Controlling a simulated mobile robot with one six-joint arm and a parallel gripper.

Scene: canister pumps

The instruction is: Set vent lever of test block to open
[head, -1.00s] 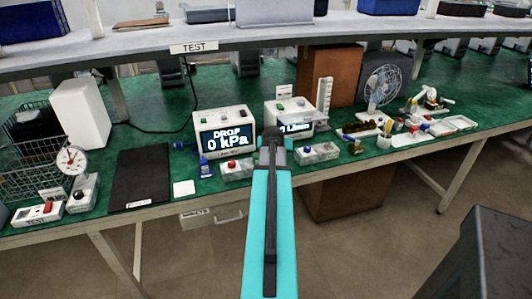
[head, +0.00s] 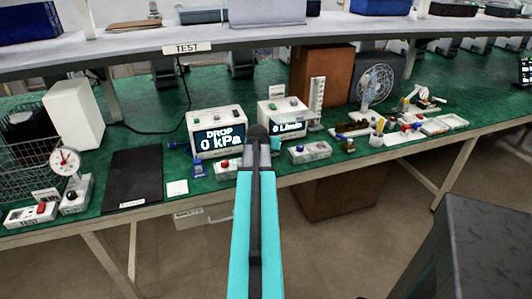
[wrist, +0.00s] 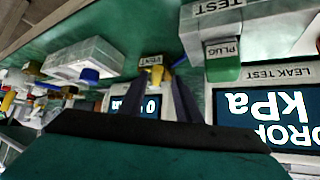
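In the wrist view, which is upside down, a yellow lever (wrist: 156,75) shows by a small VENT label (wrist: 150,61). A green part with a PLUG label (wrist: 222,68) is right of it, under a TEST label (wrist: 217,6). My gripper (wrist: 152,92) has two dark fingers set apart, with the yellow lever showing beyond and between their tips. I cannot tell whether they touch it. The lever's setting is not clear.
The DROP 0 kPa display box (head: 217,134) and the L/min box (head: 284,117) stand close behind my gripper. A black mat (head: 133,178) lies left. Small parts crowd the right side.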

